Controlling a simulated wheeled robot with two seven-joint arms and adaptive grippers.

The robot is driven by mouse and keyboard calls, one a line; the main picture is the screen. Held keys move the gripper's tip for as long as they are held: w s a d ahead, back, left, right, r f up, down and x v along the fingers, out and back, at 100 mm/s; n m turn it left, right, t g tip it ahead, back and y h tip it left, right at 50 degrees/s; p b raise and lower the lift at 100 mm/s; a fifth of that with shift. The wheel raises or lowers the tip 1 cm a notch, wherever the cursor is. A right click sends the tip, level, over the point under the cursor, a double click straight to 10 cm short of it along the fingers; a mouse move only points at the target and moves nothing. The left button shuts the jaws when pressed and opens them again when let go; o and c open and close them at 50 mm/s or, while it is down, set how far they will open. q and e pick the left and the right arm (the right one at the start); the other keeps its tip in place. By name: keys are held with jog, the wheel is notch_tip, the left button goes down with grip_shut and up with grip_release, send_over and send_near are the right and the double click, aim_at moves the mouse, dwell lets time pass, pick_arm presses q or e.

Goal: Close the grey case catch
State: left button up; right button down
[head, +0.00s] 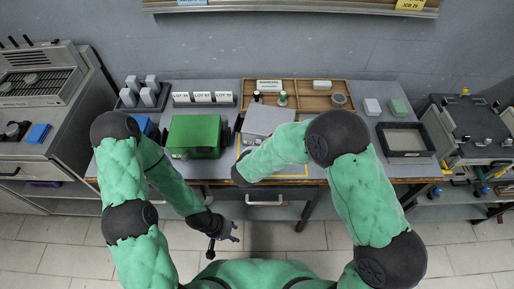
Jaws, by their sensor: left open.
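A grey case (268,121) sits on the workbench, in the middle of the head view. Its front is covered by my right forearm, so I cannot see its catch or whether it is fastened. My right arm reaches across from the right and ends in a dark wrist part at the case's front left corner. The right fingers are hidden. My left gripper (222,243) is open and empty, in front of the bench edge and over the floor, apart from the case.
A green case (194,136) stands left of the grey one. A wooden compartment tray (346,85) lies behind it. A black-rimmed tray (405,154) is at the bench's right end. Side units (39,112) flank the bench.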

aim_at(259, 142)
jog(key=shift+w+d+r+g+y+p, duration=0.15)
jog(key=shift+w+r+g+p, duration=0.5)
jog(key=shift+p, duration=1.35)
jog(key=shift+w+r+g+y+p, duration=0.3)
jog(key=shift+g+p, duration=0.7)
jog(key=shift+p, duration=0.95)
jog(key=shift+w+d+r+g+y+p, duration=0.2)
jog(key=shift+r+g+p, duration=0.5)
jog(key=shift+p, duration=1.3)
jog(key=shift+w+p, duration=0.4)
jog(key=shift+p, duration=0.1)
jog(key=shift+w, duration=0.1)
jog(key=shift+w, duration=0.2)
jog(key=shift+r, duration=0.15)
jog(key=shift+r+p, duration=0.35)
jog(key=shift+p, duration=0.15)
jog(key=shift+r, duration=0.4)
jog(key=shift+f, duration=0.1)
